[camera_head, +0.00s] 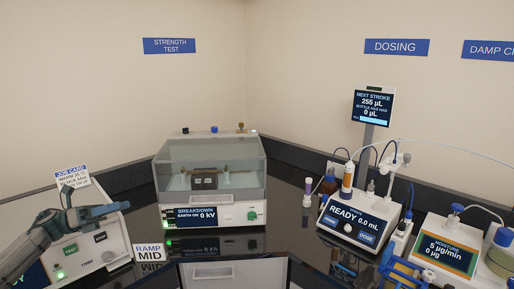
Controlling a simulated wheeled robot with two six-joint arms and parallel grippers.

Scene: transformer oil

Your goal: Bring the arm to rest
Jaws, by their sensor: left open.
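My left arm (32,247) comes in from the lower left edge. Its gripper (97,198) is open, with the two fingers spread apart and nothing seen between them. It shows in front of the white box (112,243) with green and black buttons, covering part of that box. I cannot tell whether it touches the box. My right gripper is not in view.
A breakdown tester (210,217) with a clear lid stands mid-counter, reading 0 kV. A job card (73,178) and a RAMP MID sign (149,253) stand left of it. The dosing unit (354,222) and moisture meter (444,252) stand right. A small vial (308,187) stands between.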

